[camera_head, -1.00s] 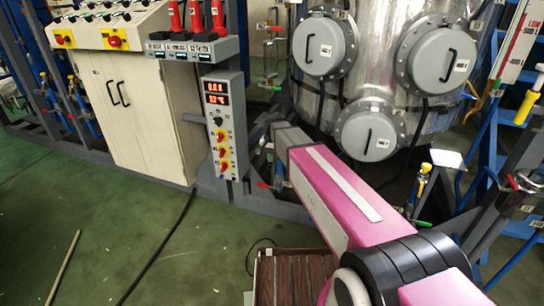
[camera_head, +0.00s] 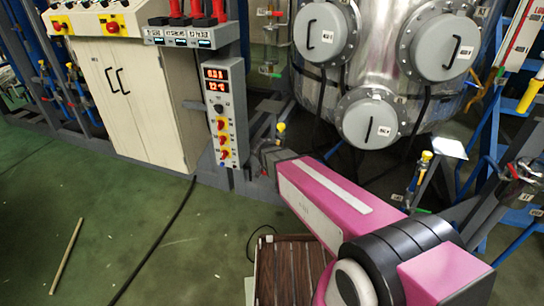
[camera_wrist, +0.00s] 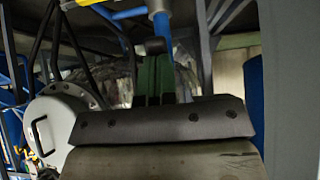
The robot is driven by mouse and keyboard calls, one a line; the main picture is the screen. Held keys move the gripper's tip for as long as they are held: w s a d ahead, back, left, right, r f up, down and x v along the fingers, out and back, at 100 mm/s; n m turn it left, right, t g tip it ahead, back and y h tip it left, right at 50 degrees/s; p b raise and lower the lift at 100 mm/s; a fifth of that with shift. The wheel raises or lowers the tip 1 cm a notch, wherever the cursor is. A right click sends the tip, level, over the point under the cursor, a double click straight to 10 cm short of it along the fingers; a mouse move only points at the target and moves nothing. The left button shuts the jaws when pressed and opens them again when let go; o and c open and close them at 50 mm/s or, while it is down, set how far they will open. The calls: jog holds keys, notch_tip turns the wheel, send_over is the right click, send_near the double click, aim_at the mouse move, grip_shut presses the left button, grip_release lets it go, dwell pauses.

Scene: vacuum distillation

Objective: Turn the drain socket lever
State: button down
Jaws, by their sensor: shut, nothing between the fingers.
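In the wrist view my gripper (camera_wrist: 155,48) shows as narrow dark fingers, close together and empty, above a dark grey block. A yellow-topped fitting (camera_head: 281,128) shows just beyond that end. I cannot pick out the drain socket lever with certainty.
A control box (camera_head: 224,115) with red displays and knobs stands left of my arm, beside a cream cabinet (camera_head: 135,95). Blue framework and another yellow-topped valve (camera_head: 426,158) stand to the right. A cable (camera_head: 160,240) and a stick (camera_head: 66,257) lie on the open green floor.

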jog(key=shift+w+f+t, duration=0.15)
jog(key=shift+f+t, duration=0.15)
jog(key=shift+x, duration=1.7)
jog(key=shift+d+f, duration=0.1)
jog(key=shift+f, duration=0.25)
